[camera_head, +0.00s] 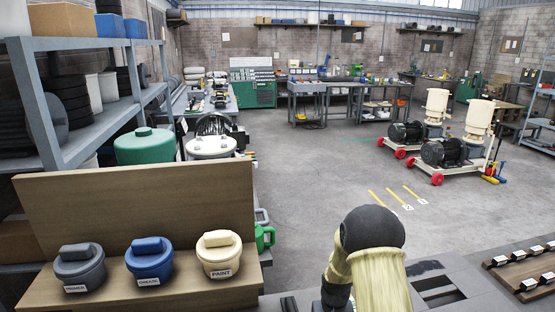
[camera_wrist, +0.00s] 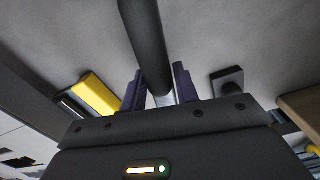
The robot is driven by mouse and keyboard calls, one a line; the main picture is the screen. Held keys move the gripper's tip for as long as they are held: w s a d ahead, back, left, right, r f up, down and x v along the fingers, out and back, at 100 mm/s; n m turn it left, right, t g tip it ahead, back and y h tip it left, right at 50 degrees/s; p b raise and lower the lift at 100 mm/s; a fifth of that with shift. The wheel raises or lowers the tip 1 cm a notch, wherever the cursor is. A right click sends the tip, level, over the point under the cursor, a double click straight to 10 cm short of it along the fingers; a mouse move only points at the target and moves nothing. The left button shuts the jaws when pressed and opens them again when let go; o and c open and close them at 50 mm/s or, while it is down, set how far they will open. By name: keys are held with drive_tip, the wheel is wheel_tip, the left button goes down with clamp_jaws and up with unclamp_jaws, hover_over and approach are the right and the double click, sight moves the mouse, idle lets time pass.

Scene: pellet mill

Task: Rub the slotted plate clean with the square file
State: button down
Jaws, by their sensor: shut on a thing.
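My gripper (camera_wrist: 160,98) is in the wrist view, its dark purple fingers shut on a long dark bar (camera_wrist: 147,40). The bar runs from between the fingers to the top edge; I take it for the square file, but its flat faces and far end do not show. In the head view, my arm hides the gripper and the file. A grey plate with dark slots (camera_head: 438,290) lies low at the right of my arm. Dark slots also show at the lower left of the wrist view. I cannot tell whether the file touches the plate.
A yellow block (camera_wrist: 97,95) and a dark block (camera_wrist: 227,82) flank the fingers. At left, grey, blue and cream labelled pots (camera_head: 220,254) stand on a wooden bench. A wooden rack of dark parts (camera_head: 520,272) lies at right. Open floor stretches beyond.

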wheel_tip(320, 180, up, 8)
drive_tip(key=p, duration=0.3)
drive_tip(key=shift+w+f, duration=0.1)
drive_tip(key=shift+w, duration=0.05)
drive_tip(key=s+d+r+m+b, duration=0.2)
drive_tip(key=s+d+m+b, duration=0.1)
drive_tip(key=d, duration=0.4)
drive_tip(key=shift+s+r, duration=0.15)
drive_tip(key=shift+s, duration=0.4)
drive_tip(key=shift+s, duration=0.15)
